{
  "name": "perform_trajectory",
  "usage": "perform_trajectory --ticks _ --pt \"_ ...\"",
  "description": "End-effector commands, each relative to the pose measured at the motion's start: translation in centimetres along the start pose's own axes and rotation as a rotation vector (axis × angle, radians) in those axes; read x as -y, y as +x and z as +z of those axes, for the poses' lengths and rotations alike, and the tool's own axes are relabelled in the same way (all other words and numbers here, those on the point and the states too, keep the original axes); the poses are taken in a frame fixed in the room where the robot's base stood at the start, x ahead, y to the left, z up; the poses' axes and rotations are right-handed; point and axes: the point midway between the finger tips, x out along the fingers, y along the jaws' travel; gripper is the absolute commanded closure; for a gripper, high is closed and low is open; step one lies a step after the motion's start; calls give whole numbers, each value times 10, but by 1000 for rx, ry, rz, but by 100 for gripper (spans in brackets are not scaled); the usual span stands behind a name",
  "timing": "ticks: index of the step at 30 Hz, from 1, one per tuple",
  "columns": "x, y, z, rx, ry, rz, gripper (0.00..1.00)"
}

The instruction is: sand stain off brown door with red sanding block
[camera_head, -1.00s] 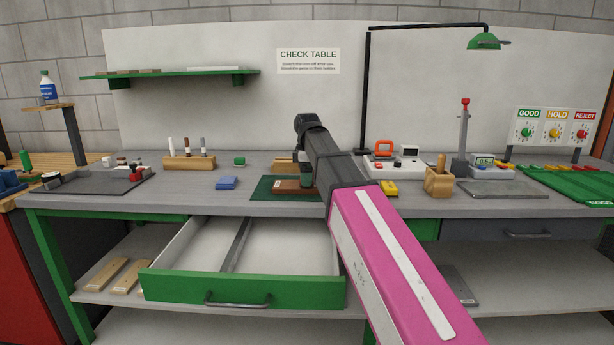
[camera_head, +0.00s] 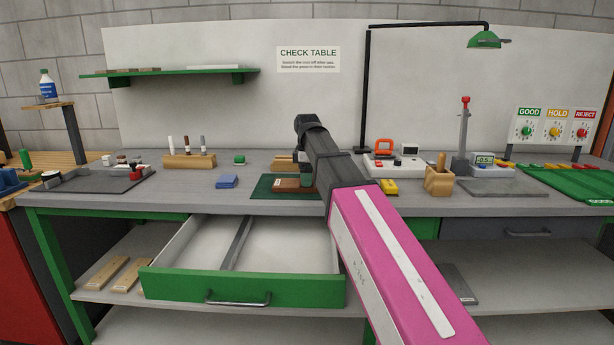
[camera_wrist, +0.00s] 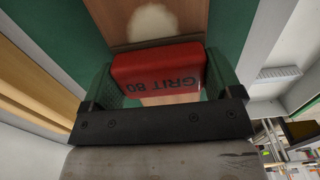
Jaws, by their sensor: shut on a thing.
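The red sanding block (camera_wrist: 160,71), marked GRIT 80, is between the green fingers of my gripper (camera_wrist: 168,82) in the wrist view. My gripper is shut on it. The brown door (camera_wrist: 122,30) lies flat under and beyond the block, and a pale round stain (camera_wrist: 152,23) shows on it just ahead of the block. Whether the block touches the door I cannot tell. In the head view the brown door (camera_head: 286,184) lies on a green mat (camera_head: 262,189), partly hidden by my arm, which also hides the block.
A blue block (camera_head: 227,181) lies left of the mat. A wooden marker holder (camera_head: 190,161) stands behind it. The green drawer (camera_head: 245,287) below hangs open.

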Motion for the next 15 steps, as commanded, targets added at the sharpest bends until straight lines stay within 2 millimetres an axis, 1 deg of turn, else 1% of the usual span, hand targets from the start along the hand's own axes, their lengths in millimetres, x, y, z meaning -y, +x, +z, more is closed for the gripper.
perform_trajectory --ticks 8,15 --pt "0 1 0 0 0 0 34" --pt "0 2 10 1 1 0 34"
